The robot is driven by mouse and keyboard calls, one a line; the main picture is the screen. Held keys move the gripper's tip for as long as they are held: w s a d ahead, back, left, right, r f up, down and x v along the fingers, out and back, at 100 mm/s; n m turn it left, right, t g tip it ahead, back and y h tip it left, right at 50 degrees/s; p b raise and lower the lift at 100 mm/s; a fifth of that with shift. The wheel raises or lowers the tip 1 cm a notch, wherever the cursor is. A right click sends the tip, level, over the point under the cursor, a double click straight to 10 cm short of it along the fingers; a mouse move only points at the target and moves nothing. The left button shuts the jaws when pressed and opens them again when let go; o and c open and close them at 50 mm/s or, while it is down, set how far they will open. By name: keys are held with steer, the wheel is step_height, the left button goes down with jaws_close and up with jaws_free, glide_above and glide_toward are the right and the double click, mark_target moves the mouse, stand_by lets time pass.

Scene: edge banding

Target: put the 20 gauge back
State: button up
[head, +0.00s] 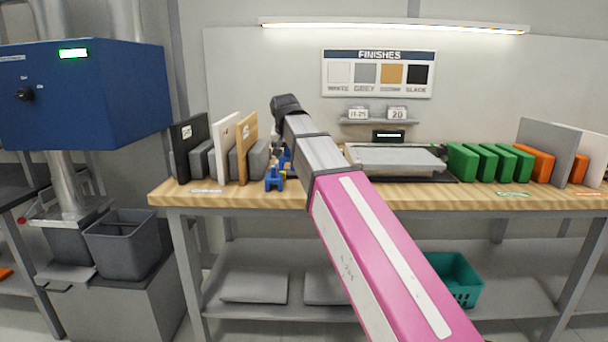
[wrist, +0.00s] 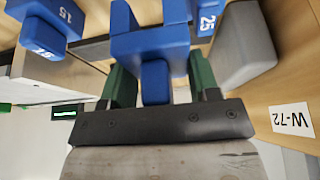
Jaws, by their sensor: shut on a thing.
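In the wrist view my gripper (wrist: 158,72) has its two green fingers closed on a blue gauge (wrist: 150,42), one on each side of its narrow block. No number shows on this gauge, so I cannot tell from its face which it is. A blue gauge marked 15 (wrist: 48,24) stands to the left and one marked 25 (wrist: 205,18) to the right, close by. In the head view a blue gauge (head: 274,182) shows at the bench's left part, beside my arm, which hides my gripper.
Black, white and wood-coloured panels (head: 248,140) with grey blocks stand left of my arm. A grey tray (head: 395,158), green blocks (head: 462,162) and orange blocks (head: 540,163) are to the right. A W-72 label (wrist: 292,117) and a grey block (wrist: 245,45) are near my gripper.

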steer(key=d+f, duration=0.1)
steer(key=w+d+f, duration=0.1)
steer(key=d, duration=0.1)
steer(key=d+f, duration=0.1)
steer(key=d, duration=0.1)
steer(key=shift+w+d+f, duration=0.15)
steer(key=shift+d+f, duration=0.05)
steer(key=shift+f, duration=2)
steer(key=o, duration=1)
steer(key=shift+f, duration=0.1)
steer(key=shift+o, duration=0.2)
steer(key=v, duration=1.2)
